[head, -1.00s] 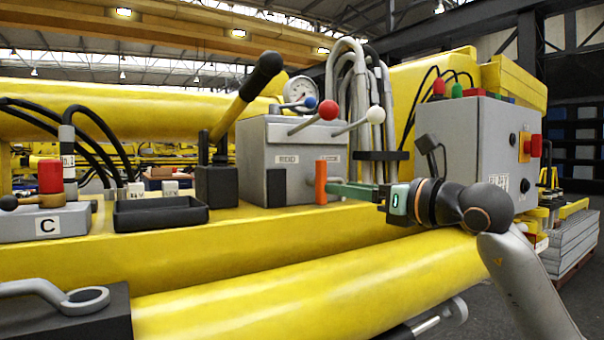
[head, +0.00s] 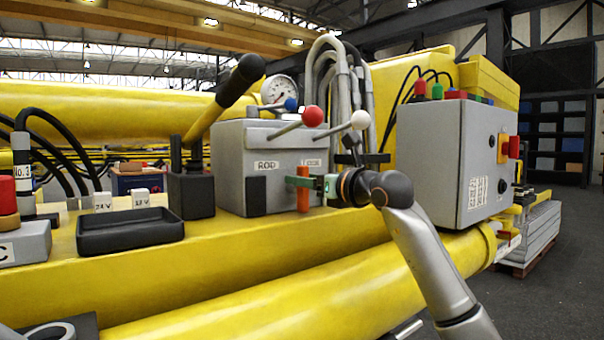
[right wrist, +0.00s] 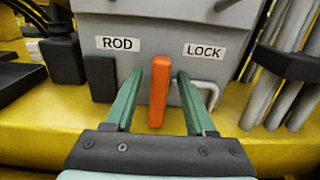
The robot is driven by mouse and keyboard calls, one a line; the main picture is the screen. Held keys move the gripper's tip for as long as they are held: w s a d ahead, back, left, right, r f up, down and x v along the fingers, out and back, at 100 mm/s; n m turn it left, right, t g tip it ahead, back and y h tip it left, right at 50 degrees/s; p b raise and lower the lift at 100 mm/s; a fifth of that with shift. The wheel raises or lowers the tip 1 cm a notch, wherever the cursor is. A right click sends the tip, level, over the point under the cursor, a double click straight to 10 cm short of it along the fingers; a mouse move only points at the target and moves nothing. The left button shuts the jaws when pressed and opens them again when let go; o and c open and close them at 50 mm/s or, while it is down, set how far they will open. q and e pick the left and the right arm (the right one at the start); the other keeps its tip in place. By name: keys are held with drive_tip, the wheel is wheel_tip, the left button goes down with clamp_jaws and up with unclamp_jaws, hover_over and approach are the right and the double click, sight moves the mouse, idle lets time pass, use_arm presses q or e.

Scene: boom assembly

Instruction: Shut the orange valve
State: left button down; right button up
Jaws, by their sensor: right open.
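The orange valve handle (head: 303,176) stands upright on the front of the grey box (head: 228,150), below the ROD and LOCK labels. It also shows in the middle of the right wrist view (right wrist: 159,90). My right gripper (head: 298,183) is at the handle, with its green fingers open. In the right wrist view the handle stands between the two fingers (right wrist: 160,75), with a visible gap on each side. Whether the fingertips reach past it in depth is hard to tell.
Levers with red (head: 313,115) and white (head: 359,120) knobs rise above the box. Grey hoses (head: 341,80) stand behind to the right, and a grey control cabinet (head: 440,165) beyond. A black tray (head: 130,231) and black lever base (head: 191,193) lie left.

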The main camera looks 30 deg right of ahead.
drive_tip(key=shift+w+a, duration=0.1)
drive_tip(key=shift+w, duration=0.5)
clamp_jaws()
